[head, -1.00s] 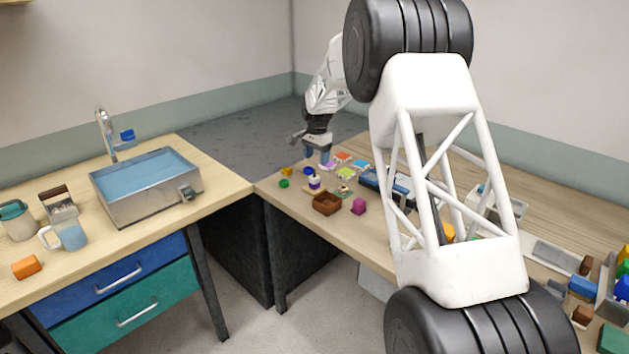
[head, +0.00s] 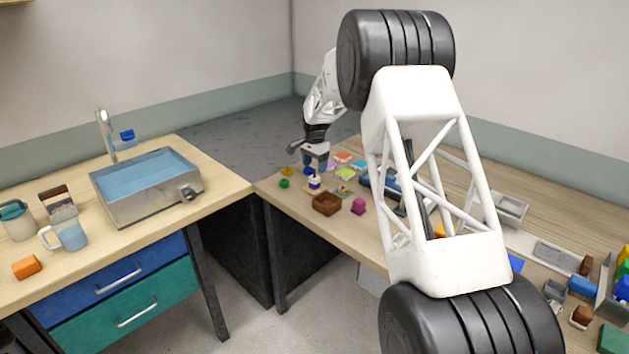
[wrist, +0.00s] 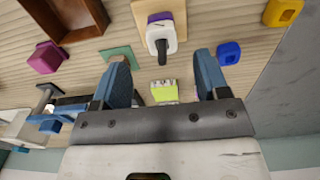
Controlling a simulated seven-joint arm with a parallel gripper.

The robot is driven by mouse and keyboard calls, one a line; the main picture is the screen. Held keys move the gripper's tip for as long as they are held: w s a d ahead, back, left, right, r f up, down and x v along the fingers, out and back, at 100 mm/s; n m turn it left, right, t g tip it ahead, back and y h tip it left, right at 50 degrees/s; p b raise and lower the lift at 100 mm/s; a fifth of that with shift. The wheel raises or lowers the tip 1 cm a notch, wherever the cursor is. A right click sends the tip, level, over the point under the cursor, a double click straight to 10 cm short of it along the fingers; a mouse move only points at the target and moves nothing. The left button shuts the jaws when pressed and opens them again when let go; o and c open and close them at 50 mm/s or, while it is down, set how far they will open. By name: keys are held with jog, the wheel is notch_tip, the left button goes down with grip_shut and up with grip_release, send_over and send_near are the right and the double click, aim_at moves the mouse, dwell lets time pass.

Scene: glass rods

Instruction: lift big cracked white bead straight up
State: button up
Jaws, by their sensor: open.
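A white bead with a dark crack mark (wrist: 161,39) sits on an upright peg, above a purple bead (wrist: 159,17), on a wooden stand (wrist: 178,14). The grey peg tip pokes out of the white bead. In the head view the white bead (head: 314,177) is small, just below my gripper (head: 315,160). In the wrist view my gripper (wrist: 166,78) is open and empty. Its blue fingers are spread wide, with the white bead beyond the tips, between them in the picture. No contact shows.
A brown tray (head: 327,204), a magenta block (head: 358,206), a blue piece (wrist: 229,53), a yellow piece (wrist: 282,12) and a lime block (wrist: 163,91) lie around the stand. The bench edge is close on the left. A sink (head: 147,212) stands on the other counter.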

aim_at(315, 175)
dwell(0.3)
jog(key=shift+w+f, duration=0.1)
jog(key=shift+f, duration=2.5)
jog(key=c, duration=1)
jog(key=shift+r, duration=0.1)
jog(key=shift+r, duration=4.9)
